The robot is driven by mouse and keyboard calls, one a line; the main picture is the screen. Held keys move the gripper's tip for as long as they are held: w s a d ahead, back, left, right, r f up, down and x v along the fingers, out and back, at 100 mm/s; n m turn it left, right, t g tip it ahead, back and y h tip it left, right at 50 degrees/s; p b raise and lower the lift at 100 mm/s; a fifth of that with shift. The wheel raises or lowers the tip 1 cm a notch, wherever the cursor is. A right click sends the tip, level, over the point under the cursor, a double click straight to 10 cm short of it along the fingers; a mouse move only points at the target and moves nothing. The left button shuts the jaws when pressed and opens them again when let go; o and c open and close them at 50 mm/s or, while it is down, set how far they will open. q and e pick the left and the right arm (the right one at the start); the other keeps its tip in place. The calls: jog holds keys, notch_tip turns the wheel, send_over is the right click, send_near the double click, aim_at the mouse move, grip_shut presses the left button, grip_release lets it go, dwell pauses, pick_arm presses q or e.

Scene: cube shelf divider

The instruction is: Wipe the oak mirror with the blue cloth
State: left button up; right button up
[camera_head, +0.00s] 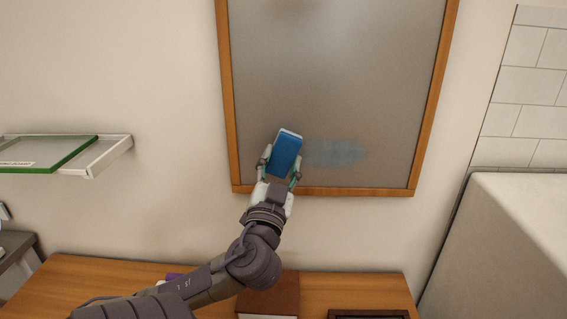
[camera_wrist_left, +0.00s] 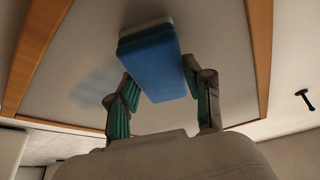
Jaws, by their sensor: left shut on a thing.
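The oak mirror (camera_head: 335,80) hangs on the wall, an oak frame around a dull grey pane. A bluish smudge (camera_head: 338,153) lies on its lower part, right of my left gripper; it also shows in the left wrist view (camera_wrist_left: 97,88). My left gripper (camera_head: 280,170) is shut on the blue cloth (camera_head: 286,154), a thick block-like pad with a pale layer on one side. The cloth is in front of the lower left of the pane; I cannot tell whether it touches. In the left wrist view the cloth (camera_wrist_left: 155,65) sits between the fingers. My right gripper is not in view.
A wooden table (camera_head: 350,290) stands below the mirror with a brown box (camera_head: 272,297) and a dark tray-like object (camera_head: 368,314) on it. A glass-fronted white shelf (camera_head: 105,150) juts from the wall at left. A large pale block (camera_head: 510,245) stands at right.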

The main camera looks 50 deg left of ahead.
pick_arm(q)
jog(key=shift+s+p, duration=0.15)
jog(key=shift+p, duration=0.2)
jog(key=shift+w+d, duration=1.2)
jog(key=shift+w, duration=0.3)
jog(key=shift+w+d, duration=1.15)
jog(key=shift+w, duration=0.25)
jog(key=shift+w+d, duration=0.1)
